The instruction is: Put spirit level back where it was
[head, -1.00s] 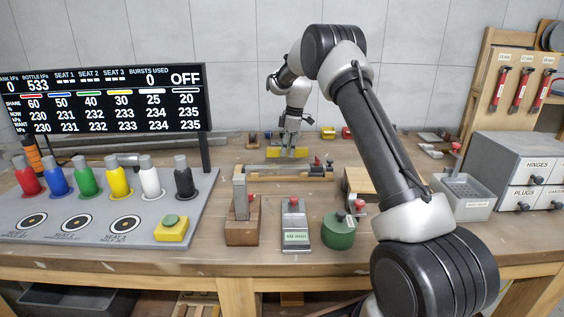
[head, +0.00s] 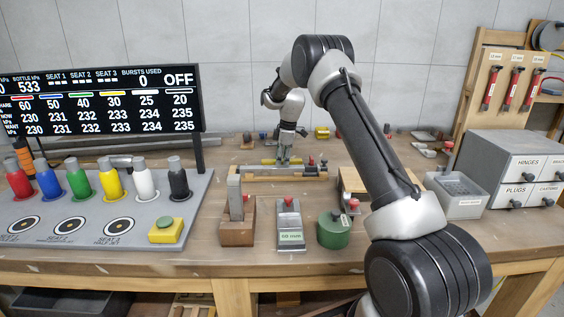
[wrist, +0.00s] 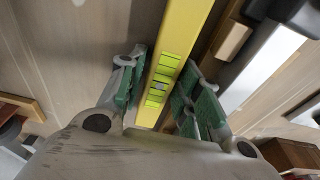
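I cannot tell whether the level's underside touches the bench.
A wooden block tool (head: 237,225), a grey gauge block (head: 290,228) and a green round tin (head: 333,232) stand nearer the front. A grey bin (head: 457,203) and drawer cabinet (head: 508,160) are at right.

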